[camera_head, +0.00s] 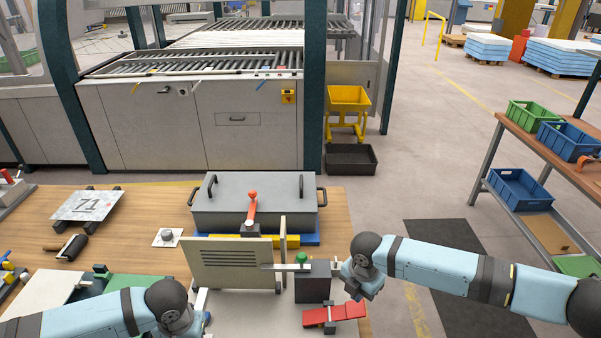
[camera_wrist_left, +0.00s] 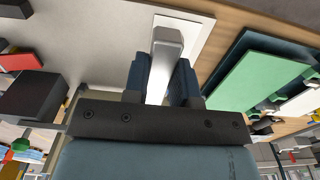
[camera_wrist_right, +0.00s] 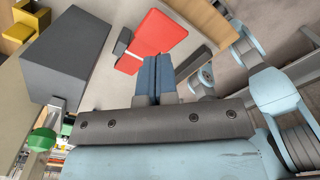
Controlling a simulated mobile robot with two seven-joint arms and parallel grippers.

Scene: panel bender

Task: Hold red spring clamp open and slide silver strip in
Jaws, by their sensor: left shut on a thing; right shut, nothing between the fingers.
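The red spring clamp (camera_head: 338,313) lies on the light work surface at the front, with a dark middle part. In the right wrist view the clamp (camera_wrist_right: 158,33) is just beyond my fingertips. My right gripper (camera_head: 358,296) is shut and empty, close to the clamp's upper right end; I cannot tell whether they touch. My left gripper (camera_wrist_left: 164,80) is shut on the silver strip (camera_wrist_left: 166,46), which sticks out past the fingers over a white plate. In the head view my left arm mostly hides that hand; the strip (camera_head: 200,300) shows as a pale sliver.
A dark grey block (camera_head: 313,284) with a green knob (camera_head: 301,257) stands just behind the clamp. A beige slotted panel (camera_head: 232,264) stands upright between the hands. A grey lidded box (camera_head: 252,205) is farther back. A numbered plate (camera_head: 88,206) lies at the left.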

